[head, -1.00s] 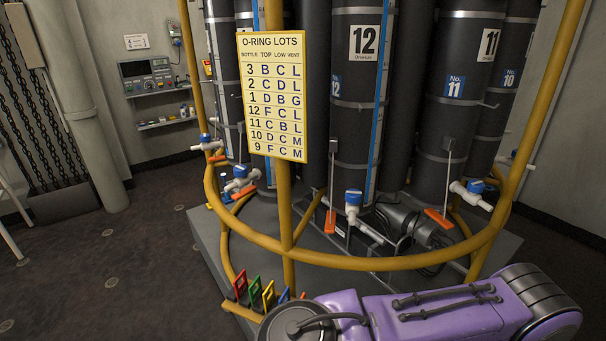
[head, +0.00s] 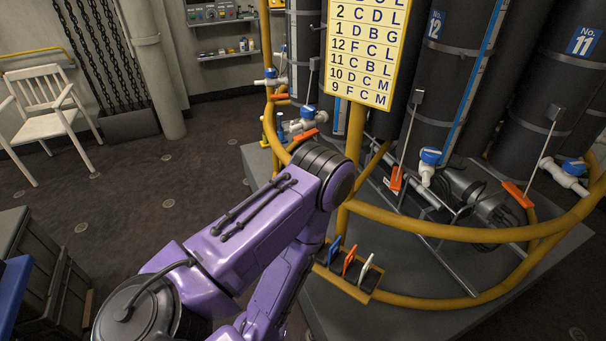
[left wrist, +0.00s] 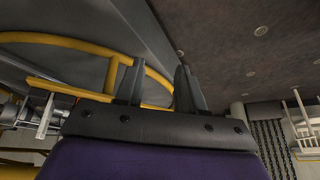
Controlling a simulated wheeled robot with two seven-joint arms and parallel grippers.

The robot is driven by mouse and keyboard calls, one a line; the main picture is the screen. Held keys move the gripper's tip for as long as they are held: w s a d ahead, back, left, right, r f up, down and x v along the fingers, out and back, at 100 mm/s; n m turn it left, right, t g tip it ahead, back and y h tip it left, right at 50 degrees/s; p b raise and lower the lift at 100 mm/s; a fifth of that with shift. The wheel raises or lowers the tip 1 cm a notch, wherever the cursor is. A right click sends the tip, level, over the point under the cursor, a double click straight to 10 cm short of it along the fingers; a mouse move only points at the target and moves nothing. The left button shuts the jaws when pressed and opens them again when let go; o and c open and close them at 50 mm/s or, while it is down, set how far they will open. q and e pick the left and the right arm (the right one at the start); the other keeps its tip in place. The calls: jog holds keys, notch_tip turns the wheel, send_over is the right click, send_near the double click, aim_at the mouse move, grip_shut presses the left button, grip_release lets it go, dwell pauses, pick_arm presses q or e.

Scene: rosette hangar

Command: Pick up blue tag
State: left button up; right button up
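The blue tag (head: 334,250) stands upright in a small yellow rack (head: 346,285) at the foot of the yellow rail in the head view, just right of my purple arm. An orange tag (head: 349,261) and a white tag (head: 366,269) stand to its right in the same rack. My left arm covers what is left of the blue tag. My left gripper (left wrist: 157,85) shows in the left wrist view with two dark fingers apart and nothing between them. It is out of sight in the head view, so its distance to the tag cannot be told. My right gripper is not in view.
A curved yellow rail (head: 430,232) and an upright post carrying the yellow lot sign (head: 368,45) enclose dark cylinders and blue-capped valves. A white chair (head: 50,105) stands at the far left and grey crates (head: 40,265) at the lower left. Floor between is clear.

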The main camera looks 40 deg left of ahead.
pick_arm(q)
jog(key=w+f+m+t+h+b, duration=0.1)
jog(key=w+f+m+t+b, duration=0.1)
jog(key=w+f+t+b, duration=0.5)
jog(key=m+t+b, duration=0.2)
jog(key=t+b, duration=0.5)
jog(key=b, duration=0.8)
send_near(338, 246)
jog(key=shift+s+a+f, duration=0.15)
jog(key=shift+a+f, duration=0.05)
jog(key=shift+f, duration=0.2)
jog(key=shift+s+a+f, duration=0.15)
jog(key=shift+s+f, duration=0.05)
jog(key=shift+f, duration=0.2)
jog(key=shift+m, duration=0.3)
jog(key=w+b, duration=0.1)
jog(key=b, duration=0.1)
jog(key=w+b, duration=0.4)
jog(key=b, duration=0.1)
jog(key=shift+a+r, duration=0.15)
jog(key=shift+a, duration=0.15)
jog(key=shift+w+r+b, duration=0.1)
jog(key=shift+w+b, duration=0.05)
jog(key=shift+b, duration=0.15)
jog(key=shift+w+r, duration=0.1)
jog(key=shift+w, duration=0.05)
jog(key=w, duration=0.5)
grip_shut()
